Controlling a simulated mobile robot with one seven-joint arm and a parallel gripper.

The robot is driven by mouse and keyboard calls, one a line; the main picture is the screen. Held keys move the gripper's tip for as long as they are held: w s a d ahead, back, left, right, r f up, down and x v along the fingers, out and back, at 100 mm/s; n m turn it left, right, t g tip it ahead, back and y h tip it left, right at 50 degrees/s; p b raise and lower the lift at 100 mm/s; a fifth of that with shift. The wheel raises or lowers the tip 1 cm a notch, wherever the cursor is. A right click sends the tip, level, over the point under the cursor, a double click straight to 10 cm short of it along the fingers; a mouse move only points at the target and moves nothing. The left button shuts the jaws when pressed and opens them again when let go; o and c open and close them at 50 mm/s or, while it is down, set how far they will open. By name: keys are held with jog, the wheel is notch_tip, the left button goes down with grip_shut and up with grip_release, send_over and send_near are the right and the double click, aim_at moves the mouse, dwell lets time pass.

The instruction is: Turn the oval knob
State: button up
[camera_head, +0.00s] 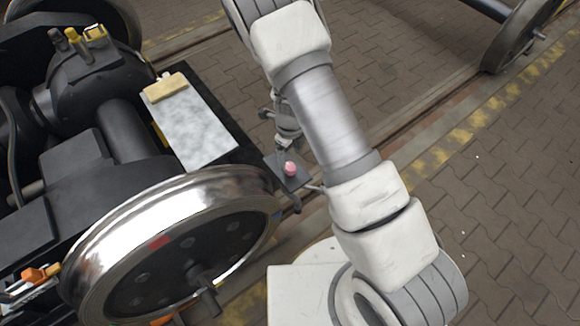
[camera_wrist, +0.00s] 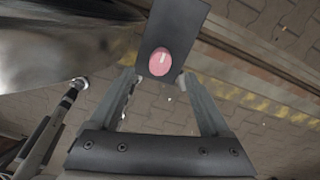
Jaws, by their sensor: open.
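The oval knob (camera_wrist: 160,61) is pink-red with a small pale mark, mounted on a dark flat plate (camera_wrist: 179,22). In the wrist view it lies between and just beyond the fingertips of my gripper (camera_wrist: 156,80). My gripper is open, with one finger on each side of the knob's line and a visible gap. I cannot tell whether the fingers touch the plate. In the head view the knob (camera_head: 290,168) sits on the plate (camera_head: 284,182) beside the bogie, left of my arm. My gripper is mostly hidden there.
A large shiny wheel (camera_head: 139,218) stands close to the left of the plate. A grey-white box top (camera_head: 193,128) with a yellow block (camera_head: 165,87) lies behind it. Brick paving (camera_head: 510,190) and a rail run to the right, with open floor there.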

aim_at(290, 166)
jog(key=shift+f+b, duration=0.65)
jog(key=shift+f, duration=1.7)
grip_shut()
